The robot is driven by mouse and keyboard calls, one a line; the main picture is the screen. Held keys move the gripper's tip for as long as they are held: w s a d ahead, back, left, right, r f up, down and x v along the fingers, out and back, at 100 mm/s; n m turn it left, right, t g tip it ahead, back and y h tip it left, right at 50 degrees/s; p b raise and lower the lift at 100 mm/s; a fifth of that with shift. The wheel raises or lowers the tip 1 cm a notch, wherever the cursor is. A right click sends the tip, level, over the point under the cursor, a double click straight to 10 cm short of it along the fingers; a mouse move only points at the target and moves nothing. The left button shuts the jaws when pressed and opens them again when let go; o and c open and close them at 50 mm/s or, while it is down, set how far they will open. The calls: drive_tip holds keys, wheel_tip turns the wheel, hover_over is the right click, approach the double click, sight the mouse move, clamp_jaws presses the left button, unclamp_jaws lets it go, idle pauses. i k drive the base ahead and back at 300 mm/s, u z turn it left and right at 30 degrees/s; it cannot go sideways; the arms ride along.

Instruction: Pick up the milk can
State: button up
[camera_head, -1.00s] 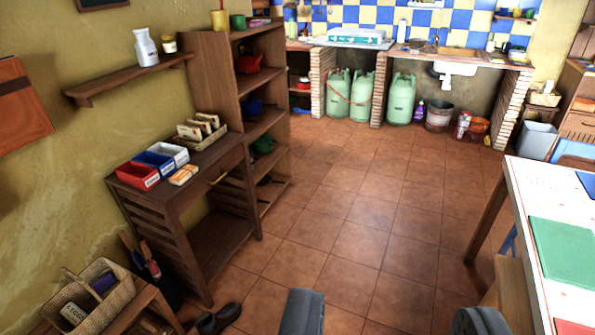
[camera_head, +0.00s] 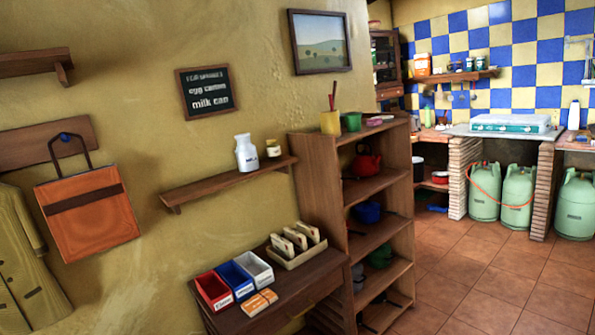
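Below the shelf, a wooden desk (camera_head: 305,292) holds red, blue and white bins and a tray. A tall open shelf unit (camera_head: 318,178) stands to the right. A bag (camera_head: 88,206) and coat (camera_head: 32,268) hang at left. Floor (camera_head: 475,290) is clear at right.

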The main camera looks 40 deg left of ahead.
sight(245, 151)
drive_tip(key=u, duration=0.05)
drive_tip(key=i, duration=1.3)
drive_tip(key=u, duration=0.6)
drive_tip(key=i, duration=1.45)
drive_tip(key=u, duration=0.85)
drive_tip(key=i, duration=1)
drive_tip(key=u, duration=0.3)
